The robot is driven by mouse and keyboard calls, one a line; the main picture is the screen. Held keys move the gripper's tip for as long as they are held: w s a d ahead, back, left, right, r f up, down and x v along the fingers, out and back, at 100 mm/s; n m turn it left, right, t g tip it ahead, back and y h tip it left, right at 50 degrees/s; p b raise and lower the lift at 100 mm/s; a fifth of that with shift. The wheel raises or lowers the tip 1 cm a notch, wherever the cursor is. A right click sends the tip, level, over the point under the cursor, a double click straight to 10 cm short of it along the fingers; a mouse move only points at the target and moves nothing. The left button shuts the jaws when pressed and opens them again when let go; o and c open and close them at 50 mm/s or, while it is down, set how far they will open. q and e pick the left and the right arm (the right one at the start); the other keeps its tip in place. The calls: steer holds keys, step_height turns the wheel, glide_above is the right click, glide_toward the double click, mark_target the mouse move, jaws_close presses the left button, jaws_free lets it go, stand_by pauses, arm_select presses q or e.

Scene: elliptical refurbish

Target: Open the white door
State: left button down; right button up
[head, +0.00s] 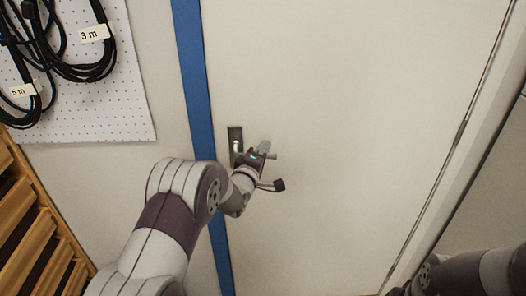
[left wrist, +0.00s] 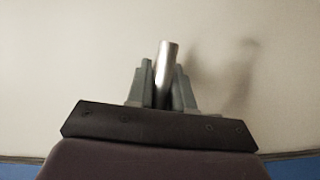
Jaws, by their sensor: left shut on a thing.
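The white door (head: 330,110) fills the middle of the head view and looks closed in its blue frame (head: 192,75). Its metal handle plate (head: 235,134) is near the left edge of the door, and the lever is partly hidden by my gripper. My left gripper (head: 264,150) is at the handle. In the left wrist view, the fingers of my left gripper (left wrist: 162,90) are shut on the silver door handle (left wrist: 168,58), whose end sticks out between them. My right arm shows at the lower right, but its gripper fingers cannot be made out.
A white pegboard (head: 110,95) with coiled black cables (head: 85,70) hangs on the wall at the upper left. A wooden slatted rack (head: 35,225) stands at the lower left. Door hinges (head: 461,131) run along the right edge of the door.

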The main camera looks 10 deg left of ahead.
arm_select(q)
steer(key=shift+s+a+f+m+g+y+b, duration=0.1)
steer(key=shift+a+f+m+g+y+b, duration=0.2)
steer(key=shift+f+m, duration=0.55)
steer(key=shift+s+a+f+m+g+y+b, duration=0.15)
steer(key=shift+f+m+g+b, duration=0.3)
steer(key=shift+m, duration=0.65)
steer(key=shift+w+a+f+m+g+y+b, duration=0.1)
steer(key=shift+a+f+m+g+y+b, duration=0.2)
steer(key=shift+f+m, duration=0.6)
arm_select(e)
steer(key=shift+f, duration=1)
arm_select(q)
steer(key=shift+r, duration=0.1)
